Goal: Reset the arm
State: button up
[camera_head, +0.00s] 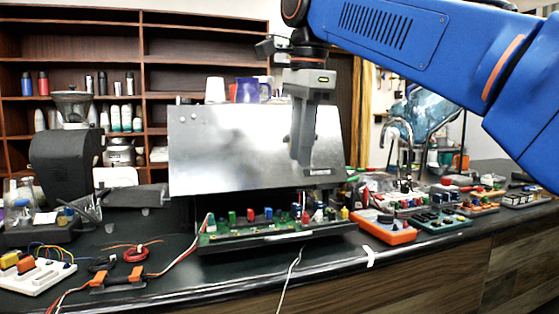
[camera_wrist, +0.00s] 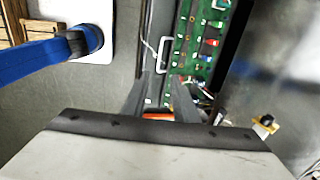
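My blue arm reaches in from the upper right in the head view. Below the panel, an open tray with a green circuit board (camera_head: 235,230) bears several small coloured parts. The board (camera_wrist: 205,45) also shows beyond the fingers in the wrist view. The gripper appears above the tray, clear of the board.
An orange multimeter (camera_head: 385,228) and several trays of parts lie on the counter to the right. A black grinder (camera_head: 65,165), a white breadboard (camera_head: 35,275) and red wire (camera_head: 136,253) are on the left. Shelves (camera_head: 205,50) stand behind. The front counter edge is mostly clear.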

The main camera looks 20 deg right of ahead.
jog(key=s+d+f+n+t, duration=0.1)
jog(key=s+f+n, duration=0.3)
jog(key=f, duration=1)
jog(key=s+d+f+n, duration=0.3)
jog(key=s+f+n, duration=0.2)
jog(key=f, duration=0.9)
jog(key=s+d+f+n+t, duration=0.1)
jog(key=s+f+n, duration=0.3)
jog(key=f+n, duration=0.4)
notch_tip(320, 180, down, 6)
jog(key=shift+s+d+f+n+t, duration=0.3)
jog(key=shift+d+n, duration=0.1)
jog(key=shift+d, duration=0.45)
jog(key=shift+o, duration=0.7)
jog(key=shift+r, duration=0.1)
